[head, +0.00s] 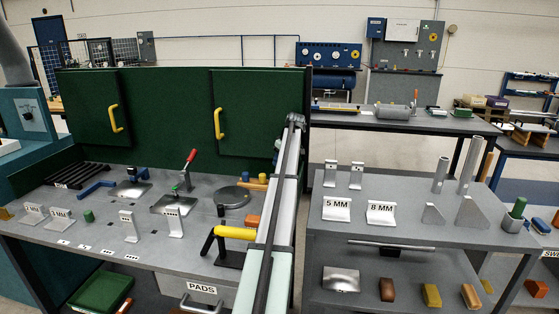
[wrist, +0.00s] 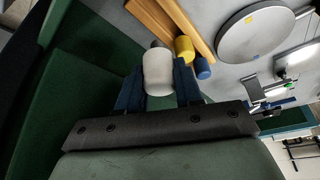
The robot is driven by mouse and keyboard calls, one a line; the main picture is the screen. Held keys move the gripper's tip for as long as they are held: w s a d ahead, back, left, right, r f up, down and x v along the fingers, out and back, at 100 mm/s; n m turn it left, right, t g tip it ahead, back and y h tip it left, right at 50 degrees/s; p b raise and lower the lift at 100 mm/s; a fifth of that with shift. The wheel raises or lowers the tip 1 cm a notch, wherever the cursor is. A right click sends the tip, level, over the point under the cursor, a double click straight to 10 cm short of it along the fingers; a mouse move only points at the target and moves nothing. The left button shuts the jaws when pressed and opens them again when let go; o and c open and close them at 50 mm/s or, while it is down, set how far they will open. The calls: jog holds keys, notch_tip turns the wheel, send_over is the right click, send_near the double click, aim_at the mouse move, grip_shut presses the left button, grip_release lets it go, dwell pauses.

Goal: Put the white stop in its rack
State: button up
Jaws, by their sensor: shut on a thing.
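In the wrist view my gripper (wrist: 158,82) is shut on the white stop (wrist: 158,70), a rounded pale piece between its two dark blue fingers. A dark part shows at the stop's far end. Wooden strips (wrist: 155,20), which look like the rack, lie just beyond and to the right. A yellow stop (wrist: 184,47) and a blue stop (wrist: 203,68) are beside the strips, right of the white stop. In the head view the wooden piece (head: 250,186) shows left of my arm. My arm largely hides the gripper there, and I cannot make out the white stop.
A round grey disc (wrist: 262,32) lies right of the strips; it also shows in the head view (head: 231,196). The green back panel (head: 165,110) with yellow handles stands close behind. A red-handled clamp (head: 190,157) and a yellow-handled tool (head: 235,232) are on the bench.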

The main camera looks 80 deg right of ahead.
jog(key=shift+f, duration=0.15)
jog(key=shift+f, duration=2.75)
jog(key=shift+f, duration=1.6)
jog(key=o, duration=1.2)
jog(key=shift+c, duration=0.2)
jog(key=v, duration=1.4)
jog(key=shift+w, duration=0.2)
